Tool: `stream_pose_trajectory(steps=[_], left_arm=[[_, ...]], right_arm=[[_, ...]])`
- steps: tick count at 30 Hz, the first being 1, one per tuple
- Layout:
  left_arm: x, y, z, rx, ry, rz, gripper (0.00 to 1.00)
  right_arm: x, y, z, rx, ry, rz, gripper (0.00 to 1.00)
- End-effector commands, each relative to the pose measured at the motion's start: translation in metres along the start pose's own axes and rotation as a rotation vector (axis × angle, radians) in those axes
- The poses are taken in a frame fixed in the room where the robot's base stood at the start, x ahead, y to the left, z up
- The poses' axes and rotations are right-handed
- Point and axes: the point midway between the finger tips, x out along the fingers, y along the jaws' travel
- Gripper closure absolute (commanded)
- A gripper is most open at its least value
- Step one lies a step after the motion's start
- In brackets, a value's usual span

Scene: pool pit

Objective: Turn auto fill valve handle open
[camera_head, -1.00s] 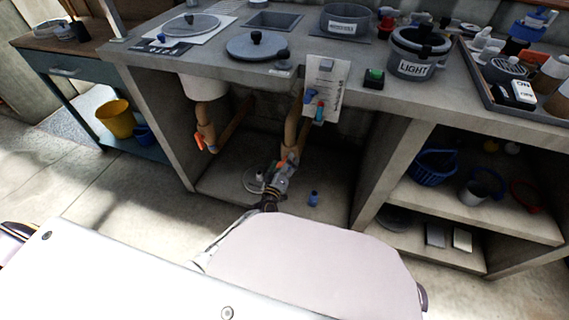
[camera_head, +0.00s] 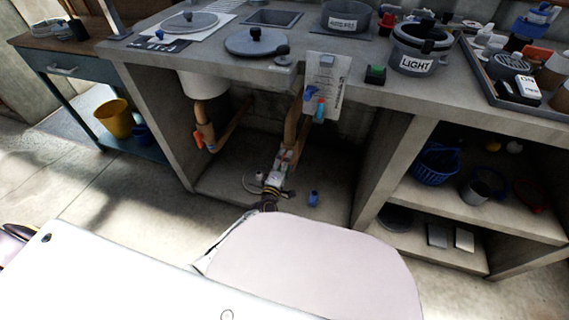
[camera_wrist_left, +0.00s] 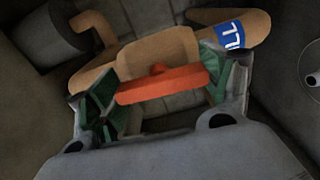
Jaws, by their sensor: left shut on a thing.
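In the left wrist view, the orange-red valve handle (camera_wrist_left: 162,84) lies across a tan pipe fitting (camera_wrist_left: 160,50). A blue label (camera_wrist_left: 232,36), partly cut off, reads "ILL" on the pipe to its right. My left gripper (camera_wrist_left: 165,88) is shut on the handle, with one green-padded finger at each end of it. In the head view, my left gripper (camera_head: 277,170) is under the counter at the lower end of the middle tan pipe (camera_head: 292,122). The gripper hides the handle there. My right gripper is not in view.
Another orange handle (camera_head: 198,140) is on the left pipe under the counter. A small blue object (camera_head: 314,198) stands on the floor right of my gripper. Concrete side walls bound this bay, and shelves with a blue basket (camera_head: 436,166) stand to the right.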

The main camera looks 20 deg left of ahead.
Motion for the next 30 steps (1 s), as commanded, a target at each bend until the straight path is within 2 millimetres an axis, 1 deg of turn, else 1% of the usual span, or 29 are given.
stream_pose_trajectory(steps=[7, 19, 20, 21, 24, 30], left_arm=[[-0.0006, -0.0009, 0.001, -0.061, -0.001, -0.002, 0.45], [-0.0006, -0.0007, 0.0009, -0.068, -0.001, -0.002, 0.45], [-0.0005, -0.0006, 0.0009, -0.069, -0.001, -0.002, 0.17], [-0.0005, -0.0006, 0.0009, -0.068, -0.001, -0.002, 0.12], [-0.0004, -0.0004, 0.0006, -0.067, -0.001, -0.001, 0.0], [-0.0002, -0.0002, 0.0001, -0.066, 0.0, -0.001, 0.0]], right_arm=[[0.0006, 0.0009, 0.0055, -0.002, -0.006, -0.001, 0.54], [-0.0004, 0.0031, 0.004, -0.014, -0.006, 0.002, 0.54], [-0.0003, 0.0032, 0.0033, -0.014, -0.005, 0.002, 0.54], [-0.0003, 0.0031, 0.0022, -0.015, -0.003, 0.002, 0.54], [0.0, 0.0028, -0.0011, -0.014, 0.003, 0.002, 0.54], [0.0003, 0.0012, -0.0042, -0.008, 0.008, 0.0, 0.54]])
